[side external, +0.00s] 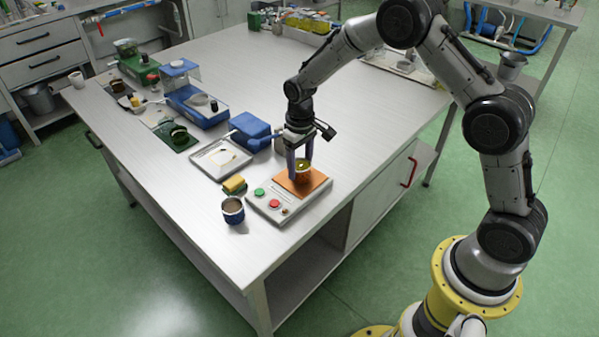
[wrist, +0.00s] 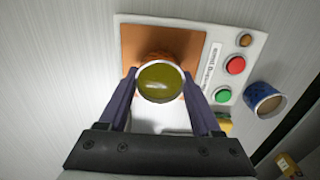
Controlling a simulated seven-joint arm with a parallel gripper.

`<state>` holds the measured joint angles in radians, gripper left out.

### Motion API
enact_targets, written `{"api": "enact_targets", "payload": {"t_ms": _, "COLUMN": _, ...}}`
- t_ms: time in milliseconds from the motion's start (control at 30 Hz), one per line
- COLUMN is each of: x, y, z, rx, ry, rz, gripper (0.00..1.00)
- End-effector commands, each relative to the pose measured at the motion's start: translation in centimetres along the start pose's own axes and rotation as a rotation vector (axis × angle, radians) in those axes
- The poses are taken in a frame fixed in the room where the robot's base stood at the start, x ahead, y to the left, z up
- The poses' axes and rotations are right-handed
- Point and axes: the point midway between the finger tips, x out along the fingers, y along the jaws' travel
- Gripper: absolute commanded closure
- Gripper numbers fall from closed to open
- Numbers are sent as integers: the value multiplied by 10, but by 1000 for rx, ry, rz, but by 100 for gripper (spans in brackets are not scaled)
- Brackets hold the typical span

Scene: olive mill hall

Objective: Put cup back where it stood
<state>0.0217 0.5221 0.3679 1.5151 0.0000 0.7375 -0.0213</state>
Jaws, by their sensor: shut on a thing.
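A cup (wrist: 160,84) with a pale rim, an orange outside and olive-green liquid in it is between my gripper's fingers. My gripper (side external: 300,170) is shut on it, one finger on each side, pointing down. The cup also shows in the side external view (side external: 304,164), looking upright. It is over the copper-coloured plate (side external: 320,184) of a grey-white device (side external: 262,208) with red and green buttons. I cannot tell whether its base touches the plate. The fingers hide part of the cup.
A blue cup (side external: 233,212) with brown contents stands just left of the device, near the table edge. A yellow sponge (side external: 234,184), a white tray (side external: 214,163) and a blue box (side external: 250,127) are close behind. The table to the right is clear.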

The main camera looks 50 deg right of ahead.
Motion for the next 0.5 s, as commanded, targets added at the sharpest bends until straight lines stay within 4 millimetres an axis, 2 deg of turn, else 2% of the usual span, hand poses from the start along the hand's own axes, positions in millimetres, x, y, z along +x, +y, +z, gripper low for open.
{"api": "enact_targets", "payload": {"t_ms": 500, "x": -46, "y": 0, "z": -1, "rx": 0, "ry": 5, "rz": 0, "gripper": 70}}
